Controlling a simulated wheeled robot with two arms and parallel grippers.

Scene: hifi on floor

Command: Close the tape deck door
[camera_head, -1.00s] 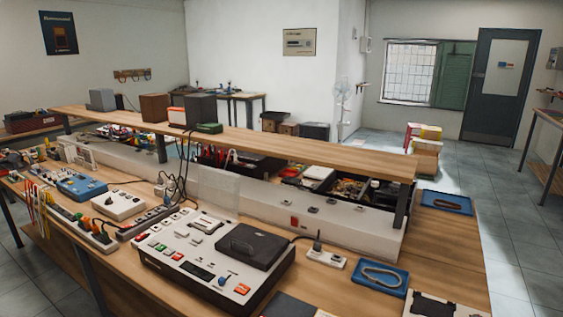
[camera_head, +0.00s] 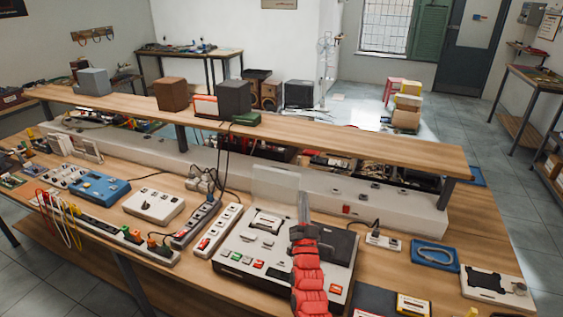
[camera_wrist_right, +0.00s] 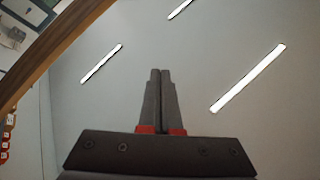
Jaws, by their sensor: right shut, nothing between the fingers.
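The tape deck (camera_head: 228,255) is a white and black console on the bench in the head view. Its clear door (camera_head: 275,185) stands upright, open, at the back of the deck, behind the cassette well (camera_head: 267,219). My right arm, red, reaches over the deck's right part and partly hides its black panel (camera_head: 340,246). My right gripper (camera_head: 304,196) is shut and empty, pointing up by the door's right edge; I cannot tell whether they touch. The right wrist view shows its closed fingers (camera_wrist_right: 160,105) against the ceiling. My left gripper is not in view.
A raised wooden shelf (camera_head: 340,145) runs behind the deck. Power strips (camera_head: 215,230) and a white switch box (camera_head: 152,205) stand left. A small socket strip (camera_head: 383,241), a blue tray (camera_head: 434,256) and cassettes (camera_head: 412,304) lie right.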

